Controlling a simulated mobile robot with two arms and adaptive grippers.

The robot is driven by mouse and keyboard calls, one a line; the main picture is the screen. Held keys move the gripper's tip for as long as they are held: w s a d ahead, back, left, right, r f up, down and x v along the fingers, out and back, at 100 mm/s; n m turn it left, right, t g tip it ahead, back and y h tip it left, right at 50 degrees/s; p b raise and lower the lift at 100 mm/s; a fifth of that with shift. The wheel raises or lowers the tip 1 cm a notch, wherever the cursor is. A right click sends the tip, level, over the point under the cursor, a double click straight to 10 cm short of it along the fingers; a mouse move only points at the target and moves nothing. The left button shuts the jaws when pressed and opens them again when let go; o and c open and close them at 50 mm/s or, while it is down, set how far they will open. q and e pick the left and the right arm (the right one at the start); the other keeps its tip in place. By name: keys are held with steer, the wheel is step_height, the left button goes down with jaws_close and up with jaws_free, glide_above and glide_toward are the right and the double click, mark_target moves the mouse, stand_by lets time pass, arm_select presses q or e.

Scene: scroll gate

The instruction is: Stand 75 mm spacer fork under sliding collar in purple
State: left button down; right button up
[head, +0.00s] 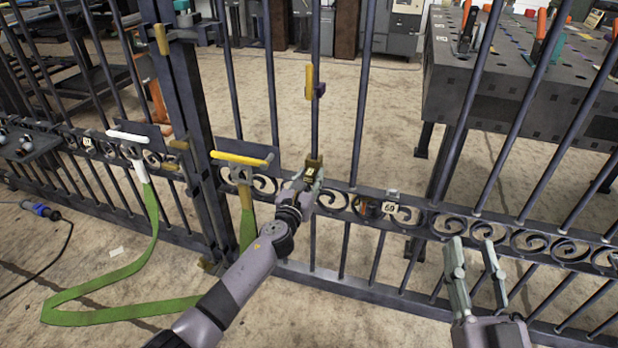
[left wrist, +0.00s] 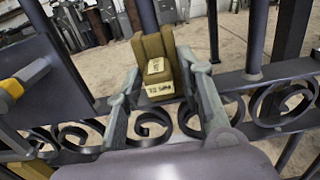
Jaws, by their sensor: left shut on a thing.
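The sliding collar (head: 318,89) is purple with a yellow part on its left side, and sits on an upright gate bar well above the rail. A brass-coloured spacer fork (head: 314,162) is at the same bar just above the scroll rail, with open bar between it and the collar. It also shows in the left wrist view (left wrist: 170,58), upright, with pale labels too small to read surely. My left gripper (head: 309,183) is shut on this fork; its fingers (left wrist: 166,88) lie on either side of it. Whether the fork rests on the rail is unclear. My right gripper (head: 474,246) is open and empty.
A dark block with a pale "60" tag (head: 390,207) sits on the rail to the right. Yellow (head: 242,158) and white (head: 127,136) handles with a green strap (head: 100,314) are at the left. A perforated table (head: 500,95) stands behind the gate.

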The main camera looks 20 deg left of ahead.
arm_select(q)
steer(key=c, duration=1.6)
jaws_free()
steer(key=o, duration=0.3)
steer(key=shift+w+f, duration=0.25)
steer(key=shift+f, duration=0.05)
steer(key=o, duration=0.3)
steer(key=shift+s, duration=0.1)
steer(key=shift+s, duration=0.1)
steer(key=s, duration=1.1)
steer(key=shift+s+a, duration=0.25)
steer(key=shift+s, duration=0.15)
